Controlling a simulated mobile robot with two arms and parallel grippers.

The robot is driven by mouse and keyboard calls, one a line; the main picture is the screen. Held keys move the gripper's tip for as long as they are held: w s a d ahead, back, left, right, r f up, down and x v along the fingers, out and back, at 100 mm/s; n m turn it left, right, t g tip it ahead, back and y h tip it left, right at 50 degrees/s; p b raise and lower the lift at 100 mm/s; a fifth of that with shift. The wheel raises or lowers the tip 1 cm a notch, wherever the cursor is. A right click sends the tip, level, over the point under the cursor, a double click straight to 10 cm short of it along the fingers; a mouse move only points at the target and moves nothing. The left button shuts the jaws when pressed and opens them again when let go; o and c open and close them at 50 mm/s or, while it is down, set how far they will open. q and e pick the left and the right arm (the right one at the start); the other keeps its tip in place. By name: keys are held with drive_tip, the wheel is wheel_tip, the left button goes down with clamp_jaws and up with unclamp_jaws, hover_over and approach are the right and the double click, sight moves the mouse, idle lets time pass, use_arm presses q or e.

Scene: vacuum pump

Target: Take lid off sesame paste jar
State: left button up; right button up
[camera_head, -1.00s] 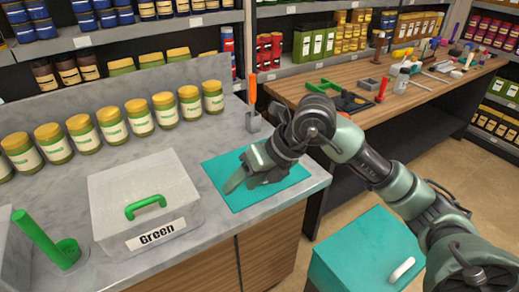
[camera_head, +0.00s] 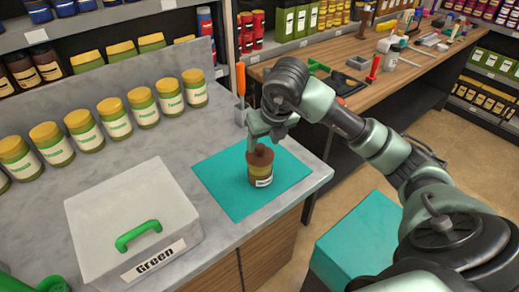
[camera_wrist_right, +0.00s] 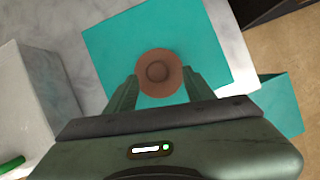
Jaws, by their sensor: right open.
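The sesame paste jar (camera_head: 263,174) stands upright on a teal mat (camera_head: 222,192) on the grey counter. It has a brown lid (camera_head: 259,155) with a round knob, and a white label low on its front. My right gripper (camera_head: 262,146) is open at the lid, pointing down. In the right wrist view, the lid (camera_wrist_right: 158,73) lies between the tips of the two spread fingers, with no clear contact. My left gripper is not in view.
A white box labelled "Green" (camera_head: 130,222) with a green handle stands left of the mat. Several yellow-lidded jars (camera_head: 115,119) line the counter's back. An orange-handled tool (camera_head: 240,82) stands in a holder behind the mat. A teal box (camera_head: 360,235) is below right.

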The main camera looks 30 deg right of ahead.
sight(260, 146)
drive_tip(key=x, duration=0.2)
drive_tip(key=shift+w+a+f+p, duration=0.15)
drive_tip(key=shift+w+f+p, duration=0.05)
drive_tip(key=shift+f+p, duration=0.2)
drive_tip(key=shift+w+f, duration=0.15)
drive_tip(key=shift+f, duration=0.25)
drive_tip(key=c, duration=1)
clamp_jaws()
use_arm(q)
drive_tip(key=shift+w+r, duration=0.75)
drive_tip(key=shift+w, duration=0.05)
